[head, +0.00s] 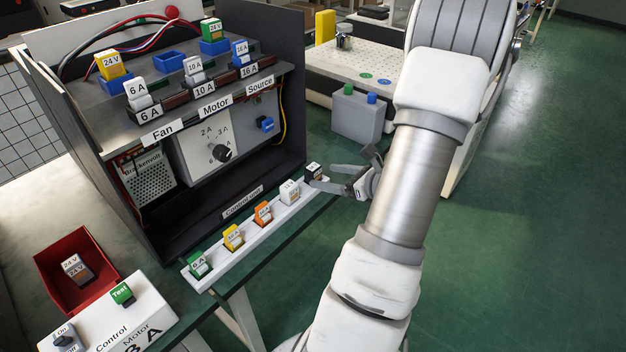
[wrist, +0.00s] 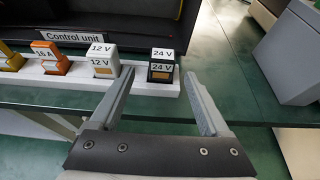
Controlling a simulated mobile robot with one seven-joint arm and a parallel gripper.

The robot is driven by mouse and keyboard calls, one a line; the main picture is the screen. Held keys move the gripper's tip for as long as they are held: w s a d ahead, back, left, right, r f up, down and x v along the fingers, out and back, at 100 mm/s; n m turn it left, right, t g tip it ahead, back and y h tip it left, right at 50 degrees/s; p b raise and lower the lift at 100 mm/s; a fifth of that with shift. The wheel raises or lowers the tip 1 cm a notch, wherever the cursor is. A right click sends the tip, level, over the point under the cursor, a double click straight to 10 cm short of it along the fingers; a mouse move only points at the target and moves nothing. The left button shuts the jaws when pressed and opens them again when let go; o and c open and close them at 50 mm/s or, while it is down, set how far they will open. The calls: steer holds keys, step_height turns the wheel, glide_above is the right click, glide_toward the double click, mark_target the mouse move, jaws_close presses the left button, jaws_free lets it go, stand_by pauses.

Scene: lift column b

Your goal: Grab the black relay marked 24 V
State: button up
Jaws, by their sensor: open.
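The black relay marked 24 V (wrist: 162,68) stands upright at the right end of the white strip (wrist: 140,83) in the wrist view, with a white label on top and front. In the head view the black relay (head: 314,171) is at the strip's far end, beside my gripper. My gripper (head: 334,178) is open and empty. In the wrist view its two fingers (wrist: 158,95) point towards the relay, one on each side in the picture. The relay appears just beyond the fingertips; I cannot tell the exact gap.
A white 12 V relay (wrist: 102,62) stands close left of the black relay. Orange, yellow and green modules follow along the strip. The control unit cabinet (head: 195,110) rises behind. A red bin (head: 62,242) holds another 24 V relay.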

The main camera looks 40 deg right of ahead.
mark_target(305, 170)
steer(key=x, duration=0.3)
steer(key=b+x, duration=0.1)
steer(key=x, duration=0.2)
steer(key=b+x, duration=0.1)
steer(key=x, duration=0.2)
steer(key=shift+d+r, duration=0.1)
steer(key=shift+r, duration=0.2)
steer(key=shift+c, duration=0.3)
jaws_close()
